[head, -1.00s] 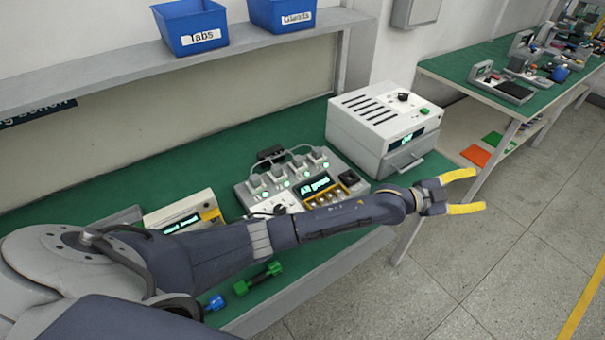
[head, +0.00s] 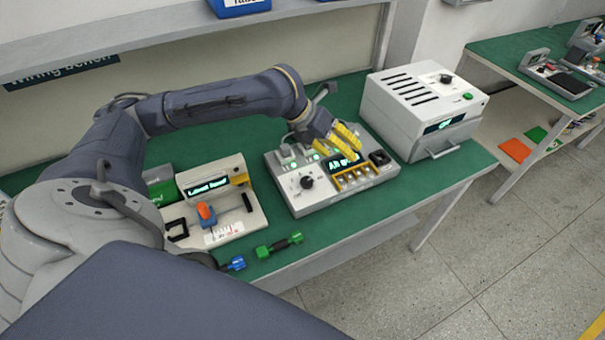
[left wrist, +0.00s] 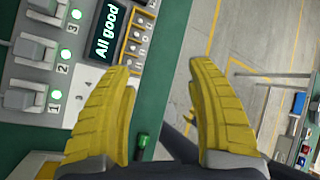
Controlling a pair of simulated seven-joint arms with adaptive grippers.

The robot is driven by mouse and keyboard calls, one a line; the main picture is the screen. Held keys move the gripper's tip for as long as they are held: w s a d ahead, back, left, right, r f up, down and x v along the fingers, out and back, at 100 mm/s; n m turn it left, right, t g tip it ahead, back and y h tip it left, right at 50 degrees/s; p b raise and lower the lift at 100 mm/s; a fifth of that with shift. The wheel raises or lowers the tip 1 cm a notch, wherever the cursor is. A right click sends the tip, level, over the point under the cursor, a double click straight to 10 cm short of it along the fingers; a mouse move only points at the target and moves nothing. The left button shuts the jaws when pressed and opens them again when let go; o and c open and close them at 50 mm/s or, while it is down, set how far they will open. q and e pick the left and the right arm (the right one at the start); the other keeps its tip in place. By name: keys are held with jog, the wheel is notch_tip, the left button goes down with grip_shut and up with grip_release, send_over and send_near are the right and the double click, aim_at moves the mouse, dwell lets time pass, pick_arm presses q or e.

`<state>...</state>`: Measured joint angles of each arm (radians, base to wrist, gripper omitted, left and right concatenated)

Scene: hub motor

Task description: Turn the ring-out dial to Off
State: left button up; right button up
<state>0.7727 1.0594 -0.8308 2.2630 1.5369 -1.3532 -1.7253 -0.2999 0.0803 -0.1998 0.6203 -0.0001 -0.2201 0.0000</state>
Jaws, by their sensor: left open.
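The dial (head: 307,182) is a black knob on the front left of a white tester (head: 310,203) in the head view. Its pointer setting is too small to read. The tester's screen (head: 343,163) reads "All good", and its green lamps are lit. My left gripper (head: 343,142) has yellow fingers and hangs over the tester, behind and right of the dial, pointing down. The left wrist view shows the fingers (left wrist: 160,110) wide apart with nothing between them. The tester's screen (left wrist: 107,32) also shows there; I cannot see the dial in that view.
A white oven-like box (head: 420,110) with its own knob stands right of the tester. A second instrument (head: 215,200) with an orange part stands left. A green tool (head: 280,246) and a blue one (head: 236,263) lie on the front edge. A shelf runs behind.

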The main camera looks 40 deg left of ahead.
aim_at(306, 181)
pick_arm(q)
jog(key=s+a+r+m+g+y, duration=0.15)
jog(key=s+a+m+y, duration=0.3)
jog(key=s+a, duration=0.55)
jog(key=shift+m+h, duration=0.35)
jog(key=x, duration=1.7)
jog(key=shift+w+a+r, duration=0.1)
jog(key=shift+w, duration=0.25)
jog(key=shift+o, duration=0.2)
grip_shut()
